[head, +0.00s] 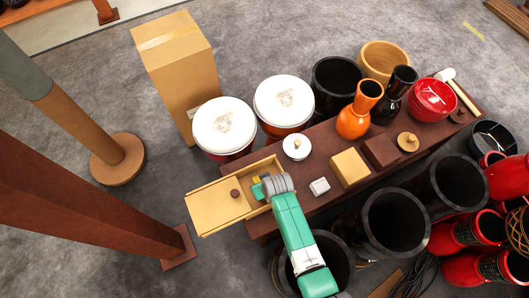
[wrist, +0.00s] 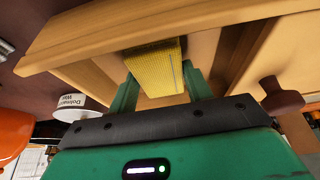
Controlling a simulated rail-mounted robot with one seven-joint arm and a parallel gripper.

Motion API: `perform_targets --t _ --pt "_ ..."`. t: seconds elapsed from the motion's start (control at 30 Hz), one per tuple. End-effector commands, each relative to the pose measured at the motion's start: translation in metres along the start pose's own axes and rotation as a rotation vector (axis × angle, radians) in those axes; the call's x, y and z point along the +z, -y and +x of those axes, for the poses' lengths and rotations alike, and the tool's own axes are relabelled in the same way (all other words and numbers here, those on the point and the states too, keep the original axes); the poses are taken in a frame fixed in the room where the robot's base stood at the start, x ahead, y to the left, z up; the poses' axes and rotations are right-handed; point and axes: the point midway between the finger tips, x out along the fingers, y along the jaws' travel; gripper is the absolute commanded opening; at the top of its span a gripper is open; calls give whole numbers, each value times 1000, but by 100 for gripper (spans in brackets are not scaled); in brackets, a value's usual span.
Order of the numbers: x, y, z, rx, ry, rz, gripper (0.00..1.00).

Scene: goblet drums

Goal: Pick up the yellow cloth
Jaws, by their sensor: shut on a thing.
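The yellow cloth (wrist: 154,66) is a folded, textured block in the wrist view, between the two green fingers of my gripper (wrist: 162,84). In the head view only a small yellow bit of the cloth (head: 256,180) shows beside my gripper (head: 262,187). My gripper is shut on the cloth, inside or just over the open part of a light wooden box (head: 205,226). The wrist view shows the box's wooden wall (wrist: 150,28) close by. Whether the cloth touches the box floor cannot be told.
The box has a panel with a dark knob (head: 234,193) and sits at the left end of a brown bench (head: 326,143). White-topped drums (head: 224,125) stand behind.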

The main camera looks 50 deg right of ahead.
Motion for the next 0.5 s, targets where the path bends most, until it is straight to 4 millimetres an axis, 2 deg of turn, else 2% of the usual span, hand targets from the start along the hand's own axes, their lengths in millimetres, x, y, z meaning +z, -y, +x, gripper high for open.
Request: perform_targets --t 0.3,0.5 --pt "-30 0 -70 0 -3 -1 27" --pt "-39 0 -94 0 -1 0 27"
